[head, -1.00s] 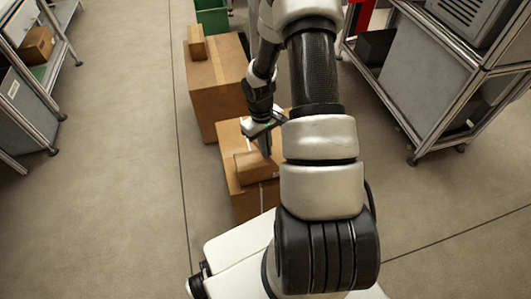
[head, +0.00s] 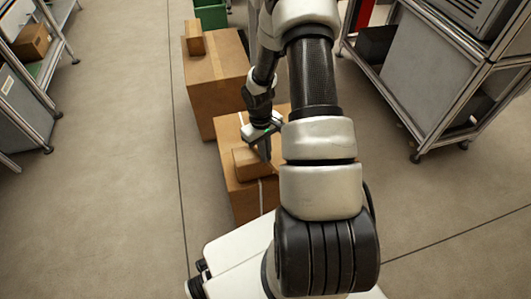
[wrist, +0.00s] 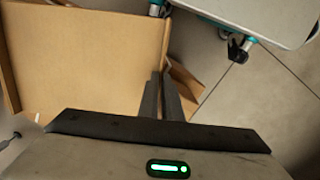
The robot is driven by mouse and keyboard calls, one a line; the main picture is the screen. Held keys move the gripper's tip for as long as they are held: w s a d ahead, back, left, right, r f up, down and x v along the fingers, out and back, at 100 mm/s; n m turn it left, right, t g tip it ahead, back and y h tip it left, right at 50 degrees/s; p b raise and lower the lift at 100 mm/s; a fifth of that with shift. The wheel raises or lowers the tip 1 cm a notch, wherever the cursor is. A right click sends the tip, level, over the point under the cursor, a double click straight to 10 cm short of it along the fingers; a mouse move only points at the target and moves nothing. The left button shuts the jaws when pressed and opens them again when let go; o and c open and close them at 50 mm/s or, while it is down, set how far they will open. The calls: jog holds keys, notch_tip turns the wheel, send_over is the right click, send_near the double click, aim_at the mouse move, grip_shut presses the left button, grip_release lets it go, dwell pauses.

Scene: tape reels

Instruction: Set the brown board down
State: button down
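My gripper (head: 264,150) points down over the near cardboard box (head: 238,204). A small brown flat-sided piece (head: 250,164), which may be the brown board, is at the fingertips, on or just above the box top. I cannot tell whether it touches the box. In the wrist view my dark fingers (wrist: 162,90) are close together with a narrow gap. A large brown panel (wrist: 85,60) fills the left, and a smaller brown piece (wrist: 186,88) shows beside the right finger. Whether the fingers grip either is unclear.
A larger cardboard box (head: 218,90) with a small carton (head: 194,38) on top stands behind. A green bin (head: 211,14) is farther back. A metal-framed cart (head: 432,85) stands right, shelving (head: 45,70) left. The floor (head: 120,180) at left is clear.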

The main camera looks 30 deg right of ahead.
jog(key=shift+f+b, duration=0.5)
jog(key=shift+f, duration=0.2)
jog(key=c, duration=1.9)
grip_release()
jog(key=shift+o, duration=0.2)
jog(key=shift+r, duration=0.1)
notch_tip(320, 180, up, 17)
jog(key=w+p, duration=0.2)
jog(key=p, duration=0.2)
jog(key=shift+a+p, duration=0.25)
jog(key=shift+p, duration=0.15)
